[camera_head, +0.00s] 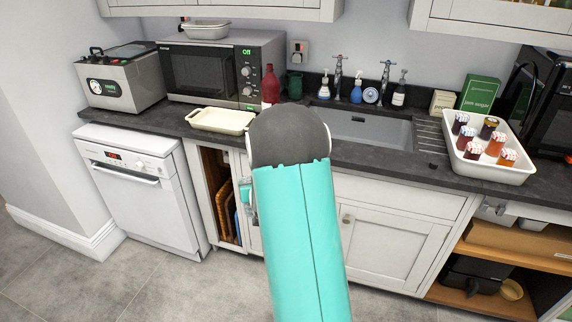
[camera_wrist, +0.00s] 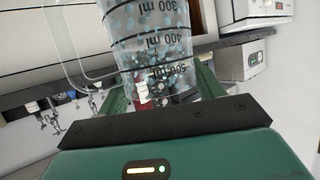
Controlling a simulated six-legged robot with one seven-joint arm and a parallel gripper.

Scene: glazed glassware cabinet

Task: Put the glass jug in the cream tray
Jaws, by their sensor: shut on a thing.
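The glass jug (camera_wrist: 150,45) is clear, with black ml marks and pale blue dots, and fills the upper middle of the wrist view. My gripper (camera_wrist: 160,92) is shut on it, with a green finger at either side. The wrist picture is turned over, with the taps hanging downward. In the head view my arm hides the jug and gripper. The cream tray (camera_head: 222,120) is shallow and looks empty. It lies on the dark counter in front of the microwave, left of my arm.
A microwave (camera_head: 215,70) and a steel appliance (camera_head: 120,80) stand behind and left of the tray. A red bottle (camera_head: 270,84) stands close to its right. The sink (camera_head: 365,128) is right of my arm. A white tray (camera_head: 482,172) of several jars lies farther right.

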